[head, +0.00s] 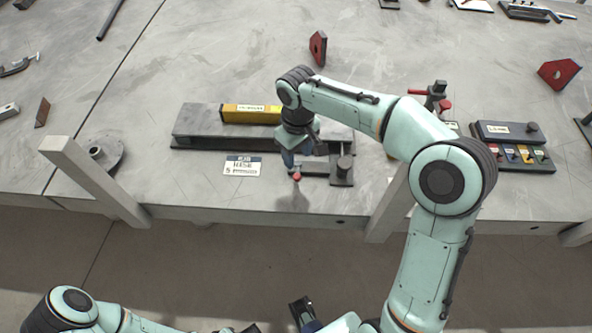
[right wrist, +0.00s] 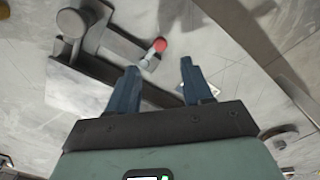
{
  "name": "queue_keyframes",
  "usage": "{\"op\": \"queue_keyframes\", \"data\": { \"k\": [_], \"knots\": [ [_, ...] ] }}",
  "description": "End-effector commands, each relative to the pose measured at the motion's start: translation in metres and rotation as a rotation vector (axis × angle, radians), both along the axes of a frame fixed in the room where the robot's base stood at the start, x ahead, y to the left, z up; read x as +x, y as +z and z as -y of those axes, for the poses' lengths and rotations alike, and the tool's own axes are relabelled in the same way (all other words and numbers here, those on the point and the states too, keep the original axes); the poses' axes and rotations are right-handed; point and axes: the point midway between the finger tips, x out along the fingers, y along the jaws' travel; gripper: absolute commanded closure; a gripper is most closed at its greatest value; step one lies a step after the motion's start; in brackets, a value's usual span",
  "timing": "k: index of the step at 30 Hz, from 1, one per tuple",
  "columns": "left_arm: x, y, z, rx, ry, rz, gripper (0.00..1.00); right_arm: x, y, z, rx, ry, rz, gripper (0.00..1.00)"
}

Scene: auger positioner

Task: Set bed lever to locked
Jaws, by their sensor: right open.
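The bed lever shows a red knob (head: 297,176) at the front edge of the grey machine bed (head: 200,128). In the right wrist view the red knob (right wrist: 160,45) sits at the end of a short pale arm, just beyond the gap between the fingertips. My right gripper (head: 296,158) is open and points down over the lever; it also shows in the right wrist view (right wrist: 158,72) with nothing between its fingers. The gripper and forearm hide part of the lever's mount. My left arm is at the bottom left; its finger opening is not clear.
A yellow labelled block (head: 250,114) lies on the bed. A label plate (head: 242,166) lies in front of it. A dark post block (head: 342,168) stands right of the lever. A control box (head: 508,132) is at the right. Bare table lies behind the bed.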

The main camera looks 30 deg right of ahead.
Motion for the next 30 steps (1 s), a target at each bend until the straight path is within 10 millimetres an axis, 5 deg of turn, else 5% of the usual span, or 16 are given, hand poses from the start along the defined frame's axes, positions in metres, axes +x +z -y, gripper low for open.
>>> {"op": "queue_keyframes", "data": {
  "k": [6, 12, 25, 26, 30],
  "knots": [
    [-0.002, -0.008, 0.0, 0.0, 0.0, -0.002, 0.57, -0.001, -0.05, 0.0, 0.002, 0.001, -0.005, 0.5],
    [-0.003, -0.011, 0.0, 0.0, 0.0, -0.003, 0.57, 0.0, -0.078, 0.0, 0.001, 0.001, -0.002, 0.5],
    [-0.003, -0.012, 0.0, 0.0, 0.0, -0.003, 0.57, 0.0, -0.088, 0.0, 0.001, -0.001, 0.0, 0.5],
    [-0.003, -0.012, 0.0, 0.0, 0.0, -0.003, 0.57, 0.0, -0.088, 0.0, 0.001, -0.001, 0.0, 0.53],
    [-0.003, -0.012, 0.0, 0.0, 0.0, -0.003, 0.57, 0.0, -0.088, 0.0, 0.001, -0.001, 0.0, 0.99]
  ]
}}
